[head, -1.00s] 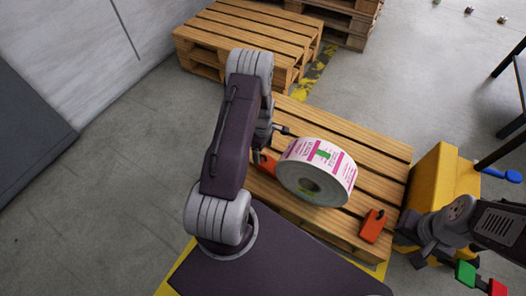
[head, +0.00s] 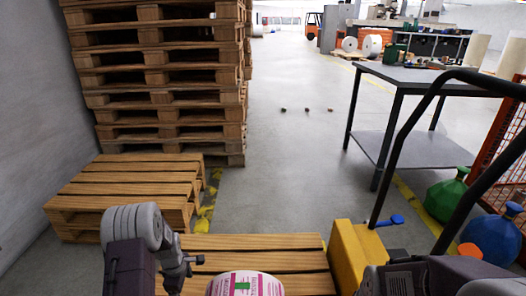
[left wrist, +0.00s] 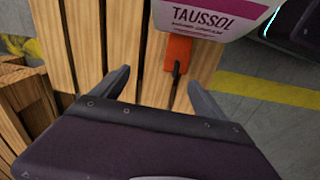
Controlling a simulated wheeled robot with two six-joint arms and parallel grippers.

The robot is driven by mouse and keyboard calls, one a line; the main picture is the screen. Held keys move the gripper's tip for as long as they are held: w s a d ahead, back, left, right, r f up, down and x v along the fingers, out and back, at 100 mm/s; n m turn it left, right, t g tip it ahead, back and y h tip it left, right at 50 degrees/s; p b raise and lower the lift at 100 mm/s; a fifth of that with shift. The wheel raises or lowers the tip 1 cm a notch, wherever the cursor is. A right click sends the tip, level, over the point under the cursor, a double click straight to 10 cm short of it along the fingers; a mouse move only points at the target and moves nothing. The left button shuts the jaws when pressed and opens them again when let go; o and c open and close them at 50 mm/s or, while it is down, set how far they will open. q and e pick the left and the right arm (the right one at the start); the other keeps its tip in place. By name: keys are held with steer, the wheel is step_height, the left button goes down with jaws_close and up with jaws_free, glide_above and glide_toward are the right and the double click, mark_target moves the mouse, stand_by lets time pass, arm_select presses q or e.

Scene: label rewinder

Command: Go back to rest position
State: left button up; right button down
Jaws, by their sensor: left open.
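A roll of labels (head: 246,285) with white and pink print and a green mark lies on the near pallet, cut off by the head view's bottom edge. It also shows at the top of the left wrist view (left wrist: 203,17), where "TAUSSOL" can be read. My left gripper (left wrist: 158,88) is open and empty above the pallet slats, apart from the roll. An orange block (left wrist: 178,54) with a dark peg lies on the pallet beyond its fingertips. In the head view my left arm stands at bottom left.
The near wooden pallet (head: 305,262) has a yellow block (head: 357,255) at its right. Another pallet (head: 130,185) and a tall pallet stack (head: 165,75) stand at left. A dark table (head: 425,80) stands at right, with green (head: 447,196) and blue (head: 492,238) containers nearby.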

arm_select(q)
steer(key=d+r+m+t+p, duration=0.1)
steer(key=d+r+m, duration=0.1)
steer(key=d+r, duration=0.45)
steer(key=d+r+m+t+p, duration=0.1)
steer(key=d+r+m, duration=0.15)
steer(key=r, duration=0.75)
steer(key=s+d+r+m+g, duration=0.1)
steer(key=s+d+m, duration=0.1)
steer(key=s+m, duration=0.55)
steer(key=s+d+r+m+g, duration=0.1)
steer(key=s+d+m, duration=0.2)
steer(key=s+m, duration=0.4)
step_height(320, 180, up, 38)
steer(key=p, duration=3.9)
steer(key=shift+s+r+n, duration=0.2)
steer(key=shift+s+n, duration=0.1)
steer(key=shift+s, duration=0.15)
steer(key=shift+c, duration=0.2)
